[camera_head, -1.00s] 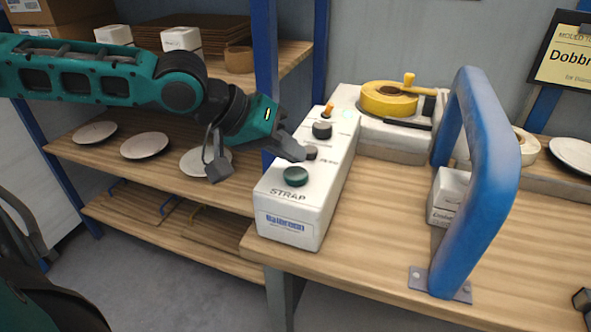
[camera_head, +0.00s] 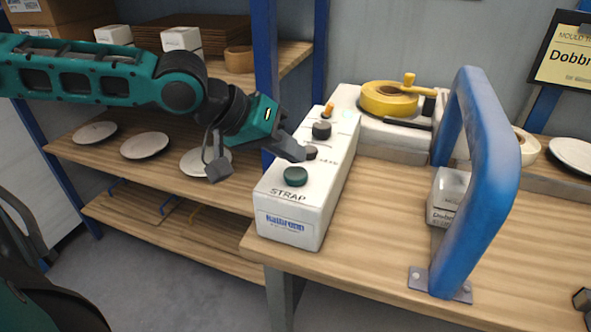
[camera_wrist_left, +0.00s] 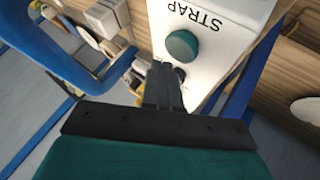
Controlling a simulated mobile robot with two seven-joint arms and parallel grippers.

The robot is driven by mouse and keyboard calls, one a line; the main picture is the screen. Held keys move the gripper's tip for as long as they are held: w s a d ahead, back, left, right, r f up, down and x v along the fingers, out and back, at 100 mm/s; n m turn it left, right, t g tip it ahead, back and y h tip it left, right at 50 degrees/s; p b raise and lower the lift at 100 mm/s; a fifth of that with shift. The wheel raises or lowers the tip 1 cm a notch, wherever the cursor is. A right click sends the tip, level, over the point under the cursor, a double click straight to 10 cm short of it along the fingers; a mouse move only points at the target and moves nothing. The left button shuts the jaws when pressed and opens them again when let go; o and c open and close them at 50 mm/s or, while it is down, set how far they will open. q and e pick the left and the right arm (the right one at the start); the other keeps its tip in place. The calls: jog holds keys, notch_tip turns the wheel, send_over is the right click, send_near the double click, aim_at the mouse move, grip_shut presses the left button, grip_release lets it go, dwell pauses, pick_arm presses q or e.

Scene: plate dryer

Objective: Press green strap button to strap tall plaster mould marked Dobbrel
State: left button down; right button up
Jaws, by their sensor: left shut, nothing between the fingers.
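The green strap button (camera_head: 296,176) sits on top of the white control box (camera_head: 322,205), above the word STRAP. It also shows in the wrist view (camera_wrist_left: 182,45). My left gripper (camera_head: 301,154) is shut and empty. Its fingertips (camera_wrist_left: 162,72) are over the box beside the green button, near a small dark knob (camera_head: 311,152), and do not cover the button. A white mould block (camera_head: 447,190) stands under the blue strapping arch (camera_head: 490,190); its label is too small to read surely. The sign (camera_head: 570,58) behind shows "Dobbr", cut off by the picture edge.
A black knob (camera_head: 321,130) and an orange switch (camera_head: 328,110) are farther back on the box. A yellow tape reel (camera_head: 389,99) stands behind. Shelves with white plates (camera_head: 144,146) lie left. The bench (camera_head: 375,215) between box and arch is clear.

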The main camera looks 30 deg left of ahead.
aim_at(289, 173)
pick_arm(q)
jog(key=shift+f, duration=0.1)
jog(key=shift+f, duration=0.35)
jog(key=shift+f+b, duration=0.55)
jog(key=shift+b, duration=0.15)
dwell(0.7)
jog(key=shift+r, duration=0.1)
jog(key=shift+r+p, duration=0.9)
jog(key=shift+p, duration=0.15)
jog(key=shift+r, duration=0.1)
notch_tip(289, 173, up, 5)
jog(key=p, duration=0.5)
